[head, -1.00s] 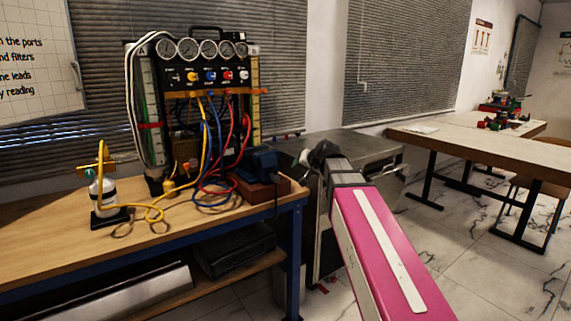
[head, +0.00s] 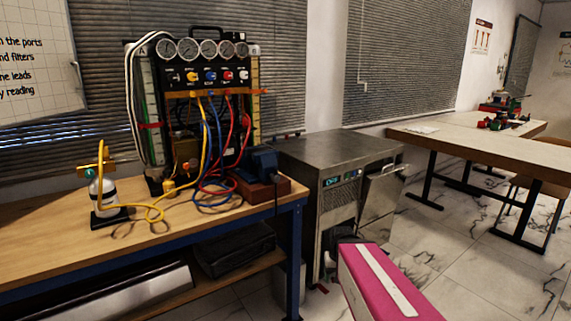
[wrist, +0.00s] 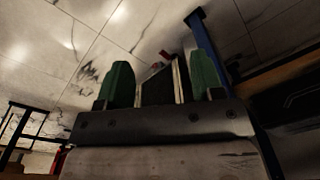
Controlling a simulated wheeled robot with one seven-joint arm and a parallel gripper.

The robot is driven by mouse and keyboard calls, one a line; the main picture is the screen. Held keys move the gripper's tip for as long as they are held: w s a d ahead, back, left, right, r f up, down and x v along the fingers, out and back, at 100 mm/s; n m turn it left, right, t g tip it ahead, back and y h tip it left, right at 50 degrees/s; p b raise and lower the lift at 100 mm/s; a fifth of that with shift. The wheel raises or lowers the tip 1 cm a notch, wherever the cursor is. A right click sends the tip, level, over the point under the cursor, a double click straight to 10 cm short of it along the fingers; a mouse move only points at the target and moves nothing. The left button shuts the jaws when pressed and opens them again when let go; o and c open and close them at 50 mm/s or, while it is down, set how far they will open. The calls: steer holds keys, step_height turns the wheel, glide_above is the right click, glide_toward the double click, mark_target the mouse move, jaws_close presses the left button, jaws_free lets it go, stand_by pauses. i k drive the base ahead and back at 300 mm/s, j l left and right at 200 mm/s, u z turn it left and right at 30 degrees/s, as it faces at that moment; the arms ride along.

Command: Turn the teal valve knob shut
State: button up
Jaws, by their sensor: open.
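In the head view the gripper itself is hidden, with only my pink arm at the bottom.
The wooden bench (head: 50,222) carries a small bottle (head: 95,187) on a dark stand, and yellow, blue and red hoses. A metal cabinet (head: 330,150) stands right of the bench. A blue bench leg (wrist: 203,42) is close to my gripper. Open floor lies to the right.

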mark_target(89, 173)
steer(key=u, duration=1.9)
